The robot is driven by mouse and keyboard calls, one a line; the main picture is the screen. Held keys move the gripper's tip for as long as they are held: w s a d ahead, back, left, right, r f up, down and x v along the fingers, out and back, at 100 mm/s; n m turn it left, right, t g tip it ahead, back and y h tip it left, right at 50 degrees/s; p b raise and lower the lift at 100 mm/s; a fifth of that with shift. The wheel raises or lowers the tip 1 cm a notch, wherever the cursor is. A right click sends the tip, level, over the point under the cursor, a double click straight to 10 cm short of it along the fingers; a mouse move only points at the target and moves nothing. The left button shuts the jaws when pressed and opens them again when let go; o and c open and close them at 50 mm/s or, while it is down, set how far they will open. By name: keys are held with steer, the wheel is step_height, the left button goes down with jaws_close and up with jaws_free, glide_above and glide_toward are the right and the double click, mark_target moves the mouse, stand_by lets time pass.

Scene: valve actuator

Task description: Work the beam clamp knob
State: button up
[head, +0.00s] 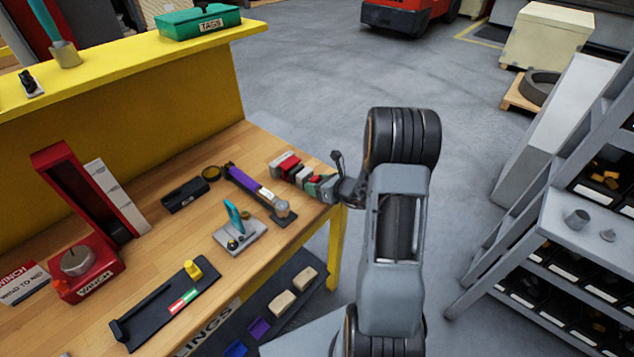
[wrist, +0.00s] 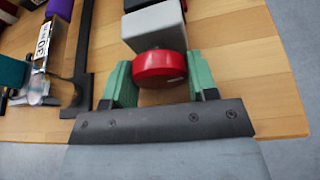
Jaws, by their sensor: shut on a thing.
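The beam clamp (head: 287,164) sits near the right end of the wooden bench, a red and grey body in the head view. In the wrist view its grey block (wrist: 153,27) stands just beyond a round red knob (wrist: 159,69). My gripper (head: 318,183) reaches in from the right side of the bench. Its green fingers lie on either side of the knob, shut on it, as the wrist view (wrist: 158,72) shows. The knob's far side is hidden by the grey block. Any marking of its turn is not visible.
A purple bar device (head: 243,179) lies left of the clamp. A teal lever on a grey plate (head: 240,238) is nearer. A red winch (head: 88,268) stands at the left. A yellow shelf (head: 110,67) backs the bench. Grey shelving (head: 530,225) is at right, with open floor between.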

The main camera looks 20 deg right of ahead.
steer(key=o, duration=0.9)
steer(key=shift+o, duration=0.2)
steer(key=b+v, duration=0.1)
steer(key=v, duration=1.3)
steer(key=shift+w, duration=0.1)
